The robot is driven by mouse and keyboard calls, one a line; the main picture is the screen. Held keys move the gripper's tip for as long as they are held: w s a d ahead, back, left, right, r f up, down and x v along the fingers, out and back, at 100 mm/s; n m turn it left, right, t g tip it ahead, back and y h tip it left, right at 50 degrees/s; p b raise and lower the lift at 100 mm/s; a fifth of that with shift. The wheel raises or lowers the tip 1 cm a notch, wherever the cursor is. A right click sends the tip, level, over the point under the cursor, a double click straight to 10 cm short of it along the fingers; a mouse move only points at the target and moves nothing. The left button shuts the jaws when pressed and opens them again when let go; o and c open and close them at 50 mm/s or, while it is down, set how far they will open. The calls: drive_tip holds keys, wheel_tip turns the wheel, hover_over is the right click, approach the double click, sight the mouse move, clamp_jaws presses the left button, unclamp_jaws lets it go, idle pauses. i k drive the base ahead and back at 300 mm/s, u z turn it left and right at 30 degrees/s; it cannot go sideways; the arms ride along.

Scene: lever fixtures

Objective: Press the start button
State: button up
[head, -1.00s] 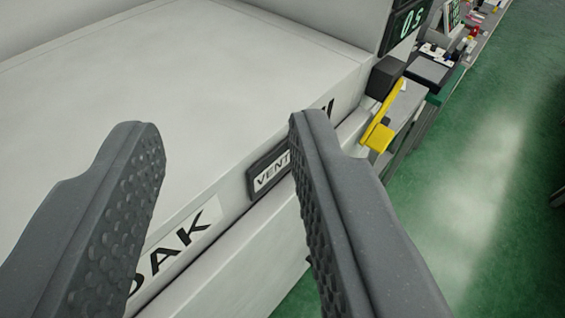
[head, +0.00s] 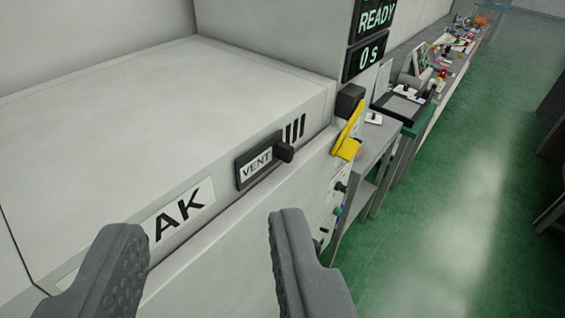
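My gripper (head: 205,240) is open and empty in the lower part of the head view, in front of a large pale machine (head: 150,85). On the machine's right side face is a strip of small controls, seen very edge-on: a dark knob or button (head: 340,187) and a green one (head: 337,211) below it. I cannot tell which of these is the start button. A display (head: 376,18) reads READY, and one below it (head: 368,56) reads 0 s. The gripper touches none of these controls.
A VENT plate (head: 255,165) with a dark knob (head: 285,152) is on the machine's front. A yellow lever (head: 348,135) sticks out at its corner. Benches with clutter (head: 440,75) run along the back.

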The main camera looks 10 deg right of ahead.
sight(337, 211)
drive_tip(key=k, duration=1.25)
drive_tip(key=z, duration=1.1)
drive_tip(key=i, duration=2.2)
drive_tip(key=u, duration=1.1)
